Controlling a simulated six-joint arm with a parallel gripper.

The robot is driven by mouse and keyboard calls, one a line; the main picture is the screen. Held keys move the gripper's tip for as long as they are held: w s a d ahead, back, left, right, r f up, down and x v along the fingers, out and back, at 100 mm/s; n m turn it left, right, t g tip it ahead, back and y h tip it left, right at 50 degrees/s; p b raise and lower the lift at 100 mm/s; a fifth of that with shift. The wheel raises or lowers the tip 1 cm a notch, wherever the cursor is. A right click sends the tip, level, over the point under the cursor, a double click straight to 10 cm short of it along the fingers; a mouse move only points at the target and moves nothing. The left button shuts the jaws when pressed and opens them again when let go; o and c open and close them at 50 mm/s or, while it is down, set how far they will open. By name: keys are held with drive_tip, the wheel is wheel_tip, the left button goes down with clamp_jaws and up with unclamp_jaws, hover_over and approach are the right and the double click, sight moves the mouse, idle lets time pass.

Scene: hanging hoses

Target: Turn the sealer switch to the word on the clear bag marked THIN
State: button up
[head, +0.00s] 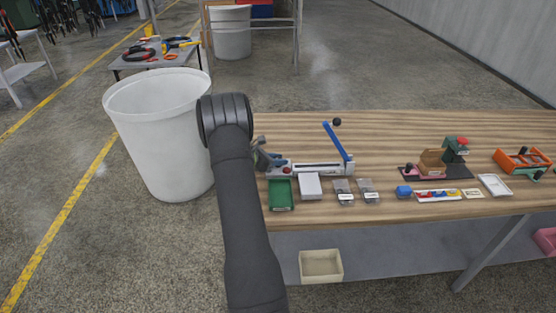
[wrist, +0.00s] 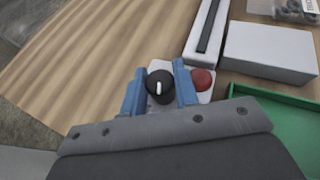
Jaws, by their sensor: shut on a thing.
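The sealer (head: 318,168) stands on the bench with its blue lever (head: 336,140) raised. Its switch is a black knob (wrist: 160,80) with a white pointer line, which points toward the bottom of the wrist view. My gripper (wrist: 160,88) has its two blue fingers on either side of the knob, shut on it. In the head view my gripper (head: 268,158) is at the sealer's left end, partly hidden by my arm. Two clear bags, a left one (head: 343,188) and a right one (head: 367,187), lie in front of the sealer; their labels are too small to read.
A red button (wrist: 202,80) sits close beside the right finger. A green tray (head: 281,194) and a white box (head: 310,186) lie in front of the sealer. A grey bin (head: 155,130) stands left of the bench. The bench behind the sealer is clear.

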drive_tip(key=m+g+h, duration=0.1)
drive_tip(key=m+g, duration=0.4)
drive_tip(key=g, duration=0.1)
drive_tip(key=shift+w, duration=0.1)
drive_tip(key=shift+m+g+y, duration=0.3)
drive_tip(key=shift+m+g, duration=2.1)
drive_tip(key=shift+g, duration=0.1)
drive_tip(key=o, duration=1)
drive_tip(key=shift+c, duration=0.2)
wheel_tip(320, 180, up, 5)
drive_tip(key=shift+f, duration=0.2)
drive_tip(key=s+d+r, duration=0.6)
drive_tip(key=d, duration=0.3)
drive_tip(key=shift+s+d+r, duration=0.2)
drive_tip(key=shift+s+d, duration=0.1)
drive_tip(key=shift+s, duration=0.05)
